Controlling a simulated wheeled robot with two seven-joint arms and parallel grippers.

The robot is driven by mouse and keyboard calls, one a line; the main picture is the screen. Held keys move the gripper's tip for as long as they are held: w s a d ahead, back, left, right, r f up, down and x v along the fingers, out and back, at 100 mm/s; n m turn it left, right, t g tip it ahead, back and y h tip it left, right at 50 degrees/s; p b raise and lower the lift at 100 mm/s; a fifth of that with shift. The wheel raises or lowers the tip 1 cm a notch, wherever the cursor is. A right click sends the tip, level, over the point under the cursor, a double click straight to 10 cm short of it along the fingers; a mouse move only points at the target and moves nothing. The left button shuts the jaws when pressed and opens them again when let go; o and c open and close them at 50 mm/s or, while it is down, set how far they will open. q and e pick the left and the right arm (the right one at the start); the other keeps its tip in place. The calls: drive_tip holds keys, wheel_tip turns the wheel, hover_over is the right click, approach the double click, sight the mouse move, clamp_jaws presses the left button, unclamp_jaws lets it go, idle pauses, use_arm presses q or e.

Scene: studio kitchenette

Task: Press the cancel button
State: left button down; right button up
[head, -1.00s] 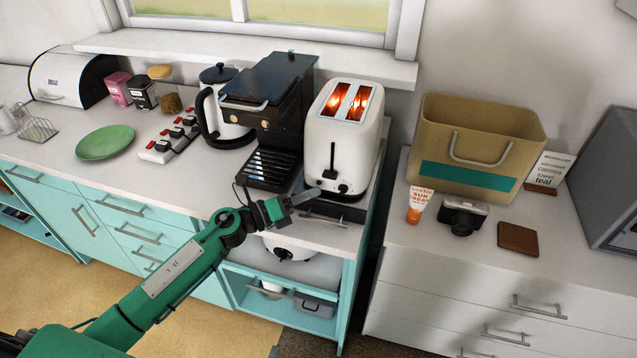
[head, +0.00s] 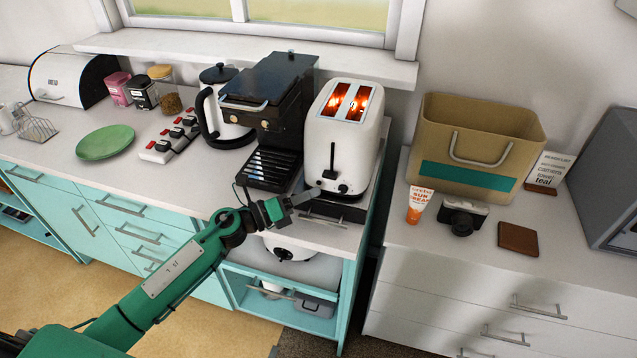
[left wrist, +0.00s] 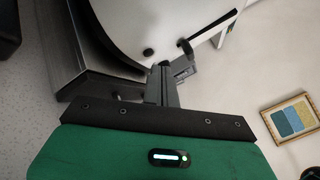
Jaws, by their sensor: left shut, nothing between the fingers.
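A white toaster (head: 334,143) stands at the right end of the counter, its two slots glowing orange. On its front are a dark vertical slot, a lever low down, and a small dark knob or button (head: 342,188); which one is the cancel button I cannot read. My left gripper (head: 314,192) is shut and empty, its tips just in front of the toaster's lower front. In the left wrist view the shut fingers (left wrist: 161,84) point at the toaster's white front (left wrist: 150,22), near a small dark round knob (left wrist: 148,52). Contact cannot be told. My right gripper is not in view.
A black coffee machine (head: 270,115) stands close to the left of the toaster. A dark tray (head: 335,209) lies under the toaster. A gap separates this counter from the white drawer unit (head: 450,270) at right.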

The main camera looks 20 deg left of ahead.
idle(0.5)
use_arm(q)
drive_tip(key=shift+w, duration=0.1)
drive_tip(key=shift+w, duration=0.35)
drive_tip(key=shift+w, duration=0.3)
idle(0.5)
drive_tip(key=shift+s, duration=0.8)
